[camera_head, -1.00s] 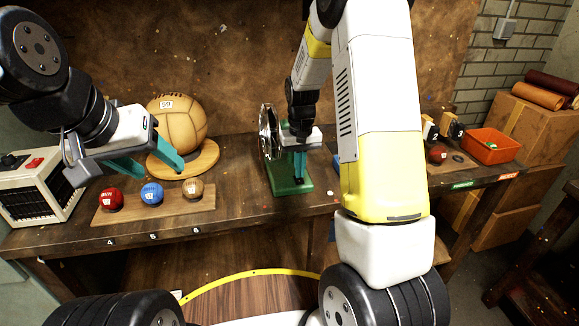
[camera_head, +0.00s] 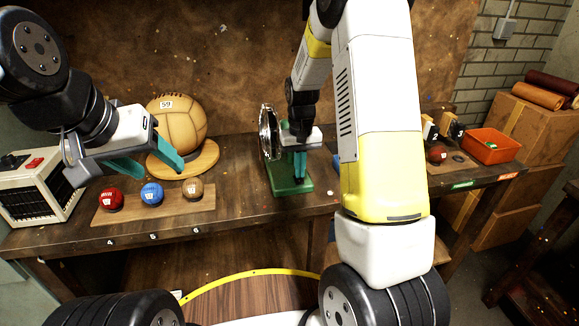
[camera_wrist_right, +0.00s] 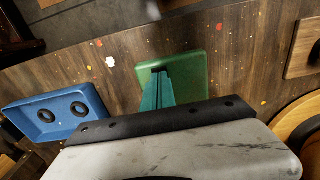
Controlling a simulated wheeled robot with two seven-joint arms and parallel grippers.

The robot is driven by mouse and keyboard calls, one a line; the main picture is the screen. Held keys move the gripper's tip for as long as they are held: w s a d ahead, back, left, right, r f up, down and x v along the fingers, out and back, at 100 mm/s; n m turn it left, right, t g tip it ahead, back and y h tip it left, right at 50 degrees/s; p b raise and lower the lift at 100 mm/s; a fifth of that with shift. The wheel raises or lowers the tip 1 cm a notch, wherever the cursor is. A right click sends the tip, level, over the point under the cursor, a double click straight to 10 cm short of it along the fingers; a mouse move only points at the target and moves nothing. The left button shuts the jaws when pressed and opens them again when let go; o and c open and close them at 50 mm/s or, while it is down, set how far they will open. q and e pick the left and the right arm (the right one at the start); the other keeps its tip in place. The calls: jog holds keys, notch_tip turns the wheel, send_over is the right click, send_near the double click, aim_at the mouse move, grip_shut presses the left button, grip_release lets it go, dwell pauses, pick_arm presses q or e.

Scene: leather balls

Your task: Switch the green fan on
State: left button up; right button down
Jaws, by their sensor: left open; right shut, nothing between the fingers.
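The green fan stands on the table, with a round metal cage (camera_head: 267,133) and a green base (camera_head: 291,188). The base also shows in the right wrist view (camera_wrist_right: 190,70). My right gripper (camera_head: 299,180) is shut and empty, its teal fingers pointing down over the green base. In the right wrist view its fingertips (camera_wrist_right: 160,75) overlap the base; I cannot tell if they touch it. The fan's switch is hidden behind the fingers or too small to make out. My left gripper (camera_head: 158,170) is open and empty above the small balls at the left.
A large leather ball (camera_head: 178,124) sits on a round wooden stand. Red (camera_head: 110,199), blue (camera_head: 152,194) and brown (camera_head: 192,188) balls rest on a board. A cream heater-like box (camera_head: 38,187) stands left, an orange tray (camera_head: 490,146) right. A blue tray (camera_wrist_right: 60,112) lies beside the fan.

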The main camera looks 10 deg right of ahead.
aim_at(299, 180)
jog(key=shift+f, duration=0.9)
dwell(0.8)
jog(key=shift+r, duration=3.5)
jog(key=s+r+t+y, duration=0.1)
jog(key=s+r+t, duration=0.2)
jog(key=s+r, duration=0.8)
jog(key=s+a+r+t, duration=0.1)
jog(key=s+r, duration=0.2)
jog(key=s, duration=0.3)
jog(key=s+a+r+t+y, duration=0.1)
jog(key=s+r+t, duration=0.1)
jog(key=s, duration=0.5)
jog(key=shift+s+r, duration=0.15)
jog(key=shift+r, duration=0.6)
